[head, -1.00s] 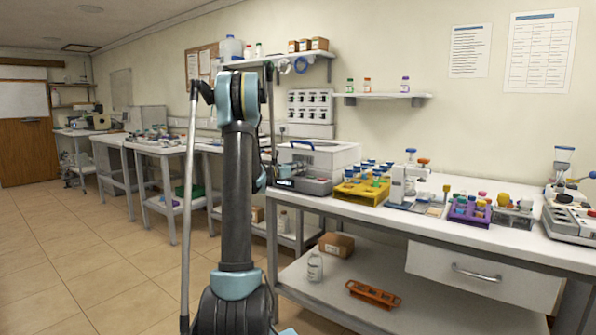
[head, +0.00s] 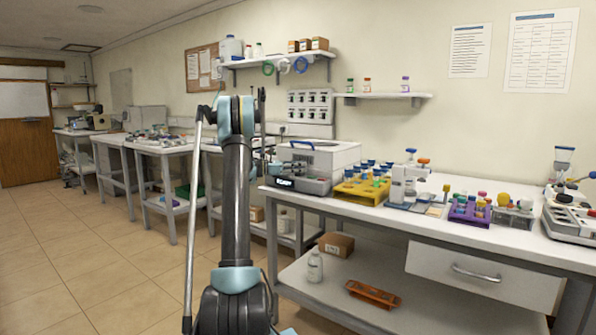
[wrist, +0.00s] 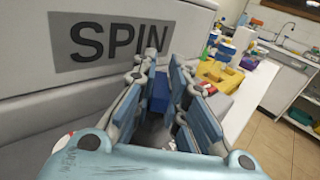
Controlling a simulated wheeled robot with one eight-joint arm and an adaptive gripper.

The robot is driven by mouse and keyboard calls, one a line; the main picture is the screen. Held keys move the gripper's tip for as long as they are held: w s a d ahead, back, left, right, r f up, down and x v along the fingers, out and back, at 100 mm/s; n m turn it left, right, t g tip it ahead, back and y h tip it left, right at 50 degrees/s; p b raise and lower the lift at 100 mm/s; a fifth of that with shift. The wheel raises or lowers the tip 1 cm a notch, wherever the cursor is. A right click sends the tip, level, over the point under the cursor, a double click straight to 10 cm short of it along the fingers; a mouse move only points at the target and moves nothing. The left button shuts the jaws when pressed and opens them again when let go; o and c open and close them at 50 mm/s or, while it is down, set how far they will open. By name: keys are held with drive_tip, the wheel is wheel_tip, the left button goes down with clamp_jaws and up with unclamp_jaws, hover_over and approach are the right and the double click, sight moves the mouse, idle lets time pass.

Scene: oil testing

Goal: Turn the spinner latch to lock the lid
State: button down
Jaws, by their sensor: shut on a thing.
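The spinner (head: 335,157) is a white and grey box with a blue handle on its lid, at the left end of the near bench. The lid looks closed. In the wrist view the spinner's front (wrist: 200,18) with its SPIN label fills the upper left. My gripper (wrist: 165,82) is close against that front, its fingers shut on a small dark blue block, the latch (wrist: 160,92). The fingers hide much of the latch, so I cannot tell how far it is turned.
A yellow tube rack (head: 360,192), a white instrument (head: 405,183) and a purple rack (head: 468,212) stand along the bench to the right of the spinner. A box (head: 337,245), a bottle (head: 315,266) and an orange tray (head: 372,295) are on the lower shelf.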

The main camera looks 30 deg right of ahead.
idle(0.4)
drive_tip(key=c, duration=1.6)
unclamp_jaws()
drive_tip(key=n+t, duration=0.2)
drive_tip(key=t, duration=0.1)
drive_tip(key=n+t+h, duration=0.1)
drive_tip(key=n+t, duration=0.1)
drive_tip(key=t, duration=0.1)
drive_tip(key=shift+s, duration=0.15)
drive_tip(key=shift+n+t+y, duration=0.25)
drive_tip(key=shift+n+t, duration=1)
drive_tip(key=shift+t, duration=0.7)
drive_tip(key=shift+n+t+y, duration=0.25)
drive_tip(key=shift+n+t, duration=1)
drive_tip(key=shift+t, duration=0.7)
drive_tip(key=v, duration=1.8)
drive_tip(key=s+a+f+m+g+y, duration=0.2)
drive_tip(key=s+a+f+m+y, duration=0.2)
drive_tip(key=s+a+m, duration=0.4)
drive_tip(key=shift+s+a+m+y, duration=0.35)
drive_tip(key=shift+s+m, duration=0.25)
drive_tip(key=shift+s, duration=0.5)
